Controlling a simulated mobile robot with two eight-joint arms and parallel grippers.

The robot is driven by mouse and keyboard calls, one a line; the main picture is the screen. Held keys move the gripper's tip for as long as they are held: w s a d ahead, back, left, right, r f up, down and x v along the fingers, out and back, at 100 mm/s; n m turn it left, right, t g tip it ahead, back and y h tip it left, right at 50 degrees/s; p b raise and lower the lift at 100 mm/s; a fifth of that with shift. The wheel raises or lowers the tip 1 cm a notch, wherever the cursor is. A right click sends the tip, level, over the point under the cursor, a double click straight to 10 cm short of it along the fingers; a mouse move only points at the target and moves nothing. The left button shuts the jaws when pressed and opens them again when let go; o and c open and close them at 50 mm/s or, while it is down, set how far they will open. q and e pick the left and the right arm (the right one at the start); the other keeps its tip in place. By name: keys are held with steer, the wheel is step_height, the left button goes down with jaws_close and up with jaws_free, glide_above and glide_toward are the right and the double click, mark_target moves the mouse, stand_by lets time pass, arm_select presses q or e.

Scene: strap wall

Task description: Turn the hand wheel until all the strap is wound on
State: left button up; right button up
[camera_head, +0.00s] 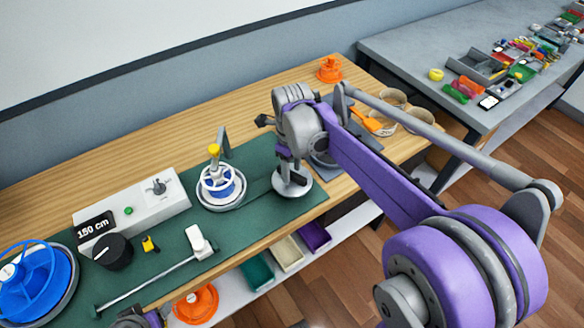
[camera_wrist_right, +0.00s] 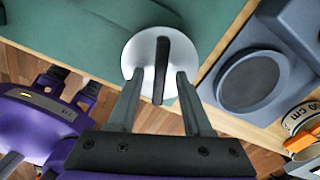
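The hand wheel (camera_head: 216,180) is white-rimmed with a yellow knob (camera_head: 214,149) and a blue hub, on a round silver base on the green mat. Right of it is a round silver disc (camera_head: 292,186); in the right wrist view this disc (camera_wrist_right: 141,55) carries an upright dark bar (camera_wrist_right: 161,72). My right gripper (camera_head: 288,165) is over the disc. In the wrist view its fingers (camera_wrist_right: 158,80) stand apart on both sides of the bar, with gaps. A dark band, possibly strap, runs between wheel and disc. My left gripper (camera_wrist_right: 73,82) shows with fingers apart, away from the wheel.

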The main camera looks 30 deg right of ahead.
step_height(320, 180, up, 11)
steer(key=shift+p, duration=0.4)
steer(key=shift+f, duration=0.1)
stand_by(1.2)
steer(key=s+a+f+n+t, duration=0.1)
steer(key=s+f+n, duration=0.3)
steer(key=n, duration=0.6)
steer(key=s+a+f+n+t, duration=0.2)
steer(key=s+n, duration=0.4)
steer(key=n, duration=0.4)
steer(key=s+a+f+n+t+p, duration=0.1)
steer(key=s+f+n, duration=0.4)
steer(key=n, duration=0.5)
steer(key=a+f+t, duration=0.1)
steer(key=a, duration=0.1)
steer(key=shift+s+a+f+n, duration=0.15)
steer(key=shift+s+a+n, duration=0.15)
steer(key=shift+a, duration=0.1)
